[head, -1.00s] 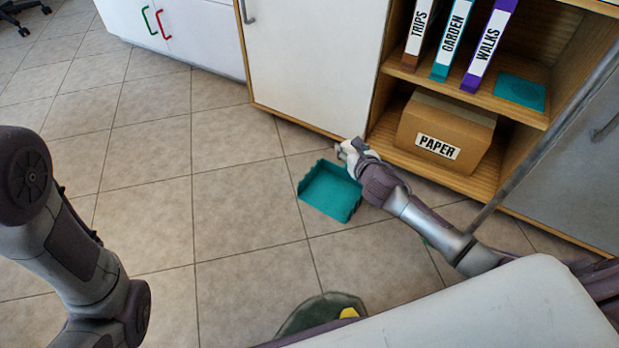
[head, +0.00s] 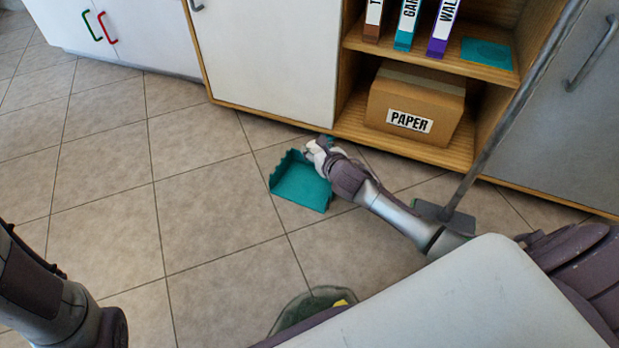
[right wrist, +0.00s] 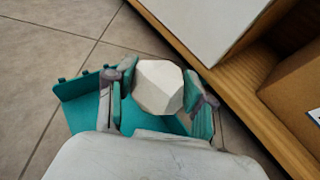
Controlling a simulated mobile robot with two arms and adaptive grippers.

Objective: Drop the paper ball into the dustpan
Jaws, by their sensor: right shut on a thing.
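The teal dustpan (head: 298,188) lies on the tiled floor in the head view. My right gripper (head: 318,148) is at its far right edge, low over the floor. In the right wrist view, my right gripper (right wrist: 160,92) is shut on the white, faceted paper ball (right wrist: 158,84), which sits between its two fingers. The dustpan (right wrist: 82,105) shows below and to the left of the ball there, partly hidden by my gripper. The ball appears above the dustpan's edge; its height is hard to tell. My left arm shows at the lower left, but its gripper is out of frame.
An open wooden shelf holds a cardboard box marked PAPER (head: 415,100) and several binders just behind my right gripper. A long grey pole (head: 515,105) stands at the right. A greenish bin (head: 300,308) is at the bottom. Floor to the left is clear.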

